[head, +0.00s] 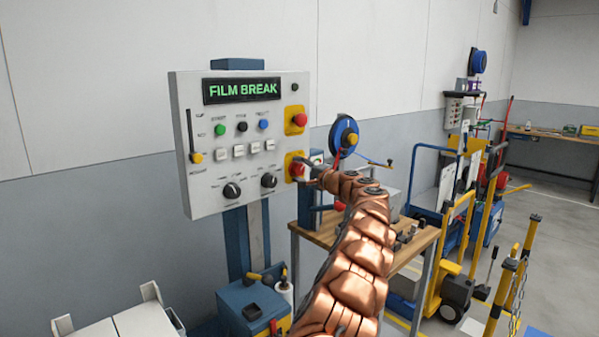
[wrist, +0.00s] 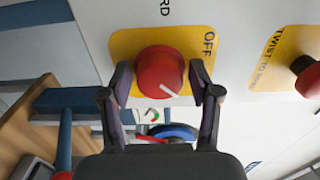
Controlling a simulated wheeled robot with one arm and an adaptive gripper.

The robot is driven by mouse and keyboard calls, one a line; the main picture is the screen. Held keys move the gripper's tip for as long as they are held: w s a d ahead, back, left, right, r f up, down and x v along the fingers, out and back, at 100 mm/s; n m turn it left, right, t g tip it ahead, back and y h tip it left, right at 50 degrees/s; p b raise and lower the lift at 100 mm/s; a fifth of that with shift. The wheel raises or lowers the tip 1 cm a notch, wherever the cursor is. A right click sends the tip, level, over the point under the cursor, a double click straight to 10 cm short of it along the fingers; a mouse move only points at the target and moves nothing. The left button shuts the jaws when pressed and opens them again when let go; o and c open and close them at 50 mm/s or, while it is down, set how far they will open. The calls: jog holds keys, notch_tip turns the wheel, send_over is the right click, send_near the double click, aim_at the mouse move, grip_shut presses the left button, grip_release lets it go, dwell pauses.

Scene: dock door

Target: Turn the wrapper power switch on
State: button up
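The power switch is a red rotary knob (head: 297,168) on a yellow plate at the lower right of the white control panel (head: 200,150). In the wrist view the red knob (wrist: 160,72) fills the middle, with a white pointer line toward its lower right edge. The word OFF (wrist: 209,44) is printed at the plate's upper right; no ON label is visible. My gripper (wrist: 160,68) is open, with one finger on each side of the knob and small gaps showing. In the head view my gripper (head: 307,167) is at the knob, partly hiding it.
A red push button (head: 299,120) on another yellow plate sits just above the switch; it also shows at the wrist view's right (wrist: 309,77). The panel display (head: 242,90) reads FILM BREAK. A wooden workbench (head: 322,235) and blue reel (head: 343,135) stand behind my arm.

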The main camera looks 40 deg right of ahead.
jog(key=shift+o, duration=0.6)
jog(key=shift+s, duration=0.1)
jog(key=shift+s+r, duration=0.15)
jog(key=shift+s, duration=0.55)
jog(key=s, duration=1)
jog(key=shift+s+a, duration=0.15)
jog(key=shift+s, duration=0.1)
